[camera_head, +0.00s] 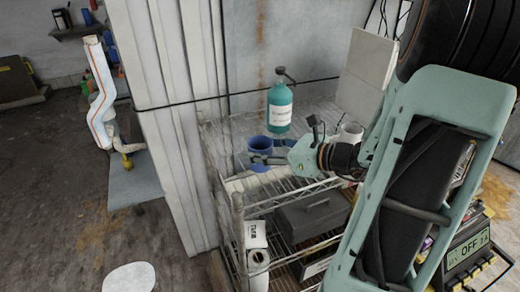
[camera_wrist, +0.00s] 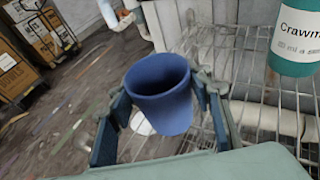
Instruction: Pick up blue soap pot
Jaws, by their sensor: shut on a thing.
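The blue soap pot (camera_head: 260,144) is an open-topped blue cup at the top level of the wire rack in the head view. My gripper (camera_head: 268,159) reaches it from the right. In the wrist view the pot (camera_wrist: 165,108) sits between the two fingers of my gripper (camera_wrist: 162,98), with a finger against each side. The gripper is shut on it. The pot is slightly tilted in the wrist picture, and its inside looks empty. I cannot tell whether its base touches the shelf.
A teal pump bottle (camera_head: 280,108) stands behind the pot on the wire rack (camera_head: 222,150). A white cup (camera_head: 351,132) stands right of my gripper. A pale ribbed panel (camera_head: 165,110) borders the rack's left.

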